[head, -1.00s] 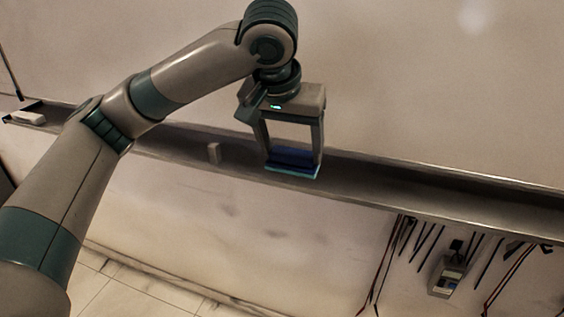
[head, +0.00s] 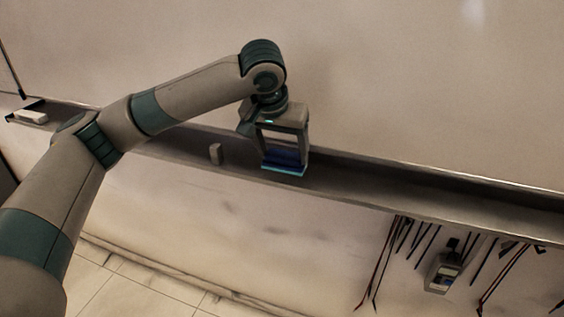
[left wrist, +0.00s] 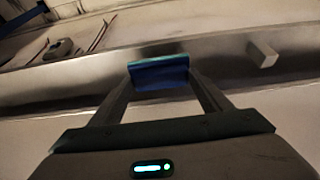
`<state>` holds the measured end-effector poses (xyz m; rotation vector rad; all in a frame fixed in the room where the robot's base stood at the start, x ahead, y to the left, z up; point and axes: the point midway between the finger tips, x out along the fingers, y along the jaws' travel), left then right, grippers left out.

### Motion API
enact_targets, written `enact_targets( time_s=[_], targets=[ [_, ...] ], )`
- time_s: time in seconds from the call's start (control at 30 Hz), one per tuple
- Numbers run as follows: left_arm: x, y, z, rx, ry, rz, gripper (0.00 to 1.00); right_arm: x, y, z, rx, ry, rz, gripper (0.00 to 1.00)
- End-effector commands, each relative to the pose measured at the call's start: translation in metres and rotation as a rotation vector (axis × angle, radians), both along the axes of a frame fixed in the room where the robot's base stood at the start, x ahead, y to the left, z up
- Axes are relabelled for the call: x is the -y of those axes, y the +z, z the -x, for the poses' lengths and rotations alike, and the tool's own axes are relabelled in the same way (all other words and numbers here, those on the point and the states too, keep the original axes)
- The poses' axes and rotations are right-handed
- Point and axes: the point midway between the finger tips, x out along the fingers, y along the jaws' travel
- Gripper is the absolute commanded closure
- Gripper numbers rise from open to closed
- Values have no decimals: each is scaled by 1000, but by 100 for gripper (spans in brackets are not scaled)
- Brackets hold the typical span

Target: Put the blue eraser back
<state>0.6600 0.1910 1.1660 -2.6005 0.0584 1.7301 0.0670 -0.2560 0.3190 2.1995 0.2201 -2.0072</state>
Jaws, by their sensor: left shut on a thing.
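The blue eraser (head: 286,158) is a dark blue block with a lighter blue edge. My left gripper (head: 284,160) is shut on it, with one finger at each end. The gripper points down, and the eraser shows in front of the long grey ledge (head: 400,183) below the whiteboard. I cannot tell whether the eraser touches the ledge. In the left wrist view the eraser (left wrist: 159,74) sits between the fingertips, with the ledge (left wrist: 80,77) behind it. My right gripper is not in view.
A small pale block (head: 215,153) stands on the ledge left of the gripper. A white block (head: 31,117) lies at the ledge's far left end. A grey meter (head: 443,275) and several dark leads hang below the ledge at right. The ledge right of the eraser is clear.

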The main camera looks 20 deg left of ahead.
Motion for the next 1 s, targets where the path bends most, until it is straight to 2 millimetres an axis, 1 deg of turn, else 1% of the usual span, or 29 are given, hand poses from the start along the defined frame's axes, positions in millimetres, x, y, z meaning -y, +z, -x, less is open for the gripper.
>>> enact_targets(
  time_s=[0.2, 0.3, 0.4, 0.57, 0.6, 0.63, 0.67, 1.0],
  targets=[
    [0, -23, 1, -3, -1, -1, 53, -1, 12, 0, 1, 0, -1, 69],
    [0, -32, 1, -2, -1, -1, 53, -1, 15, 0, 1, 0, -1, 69],
    [0, -36, 1, 0, -1, 1, 53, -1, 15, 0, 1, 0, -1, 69],
    [0, -37, 1, -1, -1, 0, 53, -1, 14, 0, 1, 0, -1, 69],
    [0, -37, 1, -1, -1, 0, 22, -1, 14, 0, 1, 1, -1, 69],
    [0, -37, 1, -1, -1, 0, 15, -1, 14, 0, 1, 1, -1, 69],
    [0, -37, 1, -1, -1, 0, 10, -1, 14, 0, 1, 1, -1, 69],
    [0, -36, 1, -1, -1, 0, 10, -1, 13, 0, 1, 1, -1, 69]
  ],
)
